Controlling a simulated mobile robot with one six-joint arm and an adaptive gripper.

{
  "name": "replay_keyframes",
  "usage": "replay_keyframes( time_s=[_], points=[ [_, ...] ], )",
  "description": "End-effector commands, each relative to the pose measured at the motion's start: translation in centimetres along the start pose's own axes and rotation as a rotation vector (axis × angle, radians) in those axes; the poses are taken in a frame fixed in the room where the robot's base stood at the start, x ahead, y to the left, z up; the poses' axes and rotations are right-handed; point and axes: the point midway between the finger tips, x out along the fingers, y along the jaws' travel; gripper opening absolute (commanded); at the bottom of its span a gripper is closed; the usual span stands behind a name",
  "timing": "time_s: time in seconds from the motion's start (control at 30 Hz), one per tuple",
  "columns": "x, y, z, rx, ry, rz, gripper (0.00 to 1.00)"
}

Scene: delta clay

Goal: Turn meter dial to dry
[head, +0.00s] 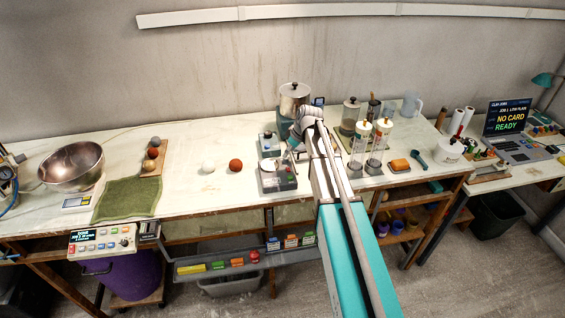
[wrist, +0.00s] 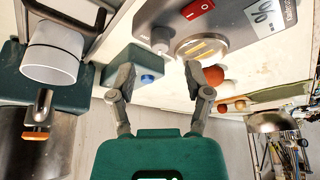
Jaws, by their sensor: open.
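The meter, a grey box (head: 278,181), stands on the bench under the end of my arm in the head view. The dial's pointer and any "dry" marking are too small to read. My gripper (wrist: 160,70) is open and empty, its fingertips apart and near the knob, with no clear contact. In the head view my gripper (head: 291,150) is partly hidden by my arm.
A teal box with a blue button (wrist: 147,79) stands close beside the meter. A metal pot (head: 294,92) is behind. White (head: 208,167) and orange-brown (head: 235,165) balls lie left of the meter. Clear cylinders (head: 376,150) stand to the right.

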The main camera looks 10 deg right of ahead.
Motion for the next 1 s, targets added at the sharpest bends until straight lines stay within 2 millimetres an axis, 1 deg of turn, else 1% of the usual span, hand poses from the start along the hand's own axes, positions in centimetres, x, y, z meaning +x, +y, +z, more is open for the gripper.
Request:
replay_keyframes(
  time_s=[0.03, 0.3, 0.43, 0.63, 1.0],
  points=[
    [0.9, 0.0, 0.1, 0.0, 0.0, 0.0, 0.64],
    [3.0, 0.0, 0.1, -0.001, 0.0, 0.0, 0.64],
    [3.8, 0.0, 0.0, -0.001, 0.0, 0.0, 0.64],
    [4.4, -0.1, -0.1, -0.001, 0.0, 0.0, 0.64],
    [4.5, -0.1, -0.1, -0.002, 0.0, 0.0, 0.64]
  ],
)
